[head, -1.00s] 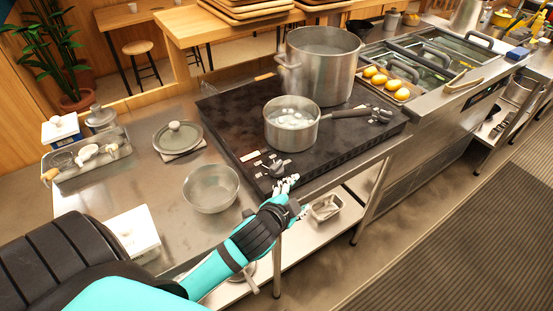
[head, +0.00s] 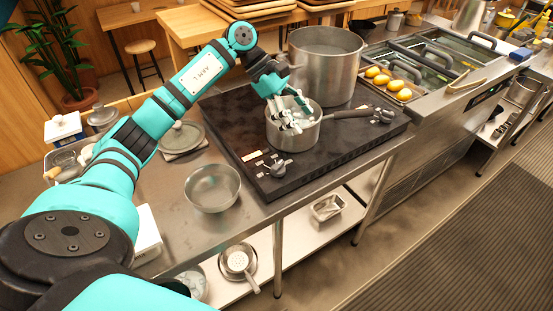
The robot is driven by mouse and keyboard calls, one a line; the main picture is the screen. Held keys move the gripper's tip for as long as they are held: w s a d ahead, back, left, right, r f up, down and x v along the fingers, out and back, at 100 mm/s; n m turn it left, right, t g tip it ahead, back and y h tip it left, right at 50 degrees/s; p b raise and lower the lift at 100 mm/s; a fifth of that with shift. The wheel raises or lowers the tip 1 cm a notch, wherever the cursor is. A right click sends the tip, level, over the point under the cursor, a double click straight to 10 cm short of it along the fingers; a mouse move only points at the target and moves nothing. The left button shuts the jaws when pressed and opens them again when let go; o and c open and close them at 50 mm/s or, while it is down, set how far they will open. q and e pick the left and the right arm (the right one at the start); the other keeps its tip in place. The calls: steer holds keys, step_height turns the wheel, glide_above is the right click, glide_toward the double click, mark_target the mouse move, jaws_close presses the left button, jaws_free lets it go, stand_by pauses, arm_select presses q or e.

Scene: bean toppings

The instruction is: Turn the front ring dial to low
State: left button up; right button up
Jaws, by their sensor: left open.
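A dark cooktop (head: 228,120) lies on the steel counter. A dial (head: 279,168) sits at its near-left corner, beside a small pale label; its exact setting is too small to read. A second dial (head: 383,115) sits at the right corner. I cannot tell from the labels which one is the front ring dial. A steel saucepan (head: 293,137) stands on the near part of the cooktop, with a large stockpot (head: 325,75) behind it. My left gripper (head: 293,113) is open over the saucepan, its fingers hiding part of the contents, and away from both dials.
A steel bowl (head: 212,188) stands on the counter left of the cooktop. The near counter edge is clear.

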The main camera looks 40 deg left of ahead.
arm_select(q)
steer(key=s+a+r+g+y, duration=0.2)
steer(key=s+a+y, duration=0.15)
steer(key=a, duration=0.65)
steer(key=p, duration=0.4)
glide_toward(277, 164)
steer(key=shift+m, duration=0.3)
steer(key=x, duration=0.8)
steer(key=shift+d+f, duration=0.15)
steer(key=shift+f, duration=0.25)
steer(key=shift+c, duration=0.2)
steer(key=c, duration=1.1)
